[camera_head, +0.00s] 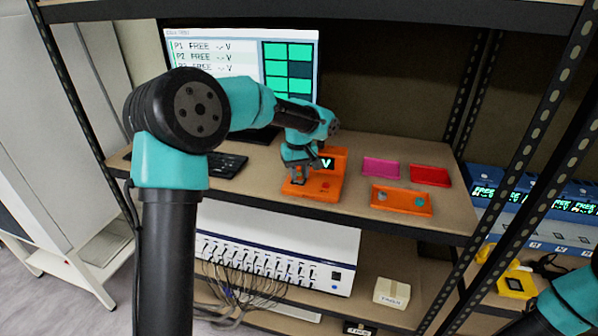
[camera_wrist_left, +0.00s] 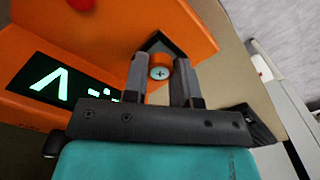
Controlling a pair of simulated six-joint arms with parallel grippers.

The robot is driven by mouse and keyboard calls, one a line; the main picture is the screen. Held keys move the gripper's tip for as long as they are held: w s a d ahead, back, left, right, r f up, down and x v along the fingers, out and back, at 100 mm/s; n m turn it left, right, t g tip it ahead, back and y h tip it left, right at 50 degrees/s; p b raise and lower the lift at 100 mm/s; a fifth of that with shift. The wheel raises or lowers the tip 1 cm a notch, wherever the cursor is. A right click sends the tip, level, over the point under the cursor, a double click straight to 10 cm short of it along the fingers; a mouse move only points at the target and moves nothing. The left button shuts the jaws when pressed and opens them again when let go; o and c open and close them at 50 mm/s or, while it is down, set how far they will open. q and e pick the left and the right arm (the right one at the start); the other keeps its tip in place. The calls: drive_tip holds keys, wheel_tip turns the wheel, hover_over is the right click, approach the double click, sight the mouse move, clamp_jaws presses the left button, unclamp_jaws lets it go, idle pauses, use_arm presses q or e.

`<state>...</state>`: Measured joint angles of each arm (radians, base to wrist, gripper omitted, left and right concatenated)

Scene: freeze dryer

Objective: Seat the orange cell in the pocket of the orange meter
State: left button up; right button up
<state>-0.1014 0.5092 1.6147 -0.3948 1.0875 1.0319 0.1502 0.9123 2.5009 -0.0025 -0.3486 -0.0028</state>
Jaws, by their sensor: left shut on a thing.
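The orange meter (camera_head: 327,188) stands on the upper shelf, with an upright lit display showing a V and a red button on its base. My left gripper (camera_head: 297,176) reaches down over the left part of its base. In the left wrist view the gripper (camera_wrist_left: 161,78) is shut on the orange cell (camera_wrist_left: 160,61), whose round end with a plus mark faces the camera. The cell lies in line with the dark pocket (camera_wrist_left: 152,41) of the meter (camera_wrist_left: 120,25). I cannot tell whether it is inside the pocket or just above it. In the head view the fingers hide the cell.
An orange tray (camera_head: 401,200) with round spots, a pink tray (camera_head: 381,167) and a red tray (camera_head: 429,175) lie right of the meter. A monitor (camera_head: 240,52) and keyboard (camera_head: 228,164) stand behind and left. A shelf post (camera_head: 545,135) rises at the right.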

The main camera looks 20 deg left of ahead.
use_arm(q)
drive_tip(key=shift+s+f, duration=0.15)
drive_tip(key=shift+f, duration=0.8)
idle(3.1)
drive_tip(key=shift+r, duration=0.1)
idle(0.5)
drive_tip(key=o, duration=1)
drive_tip(key=shift+c, duration=0.5)
drive_tip(key=shift+r, duration=0.15)
drive_tip(key=shift+o, duration=0.4)
drive_tip(key=shift+a+r, duration=0.1)
drive_tip(key=shift+r, duration=0.15)
wheel_tip(320, 180, up, 18)
drive_tip(key=shift+w+d+f, duration=0.2)
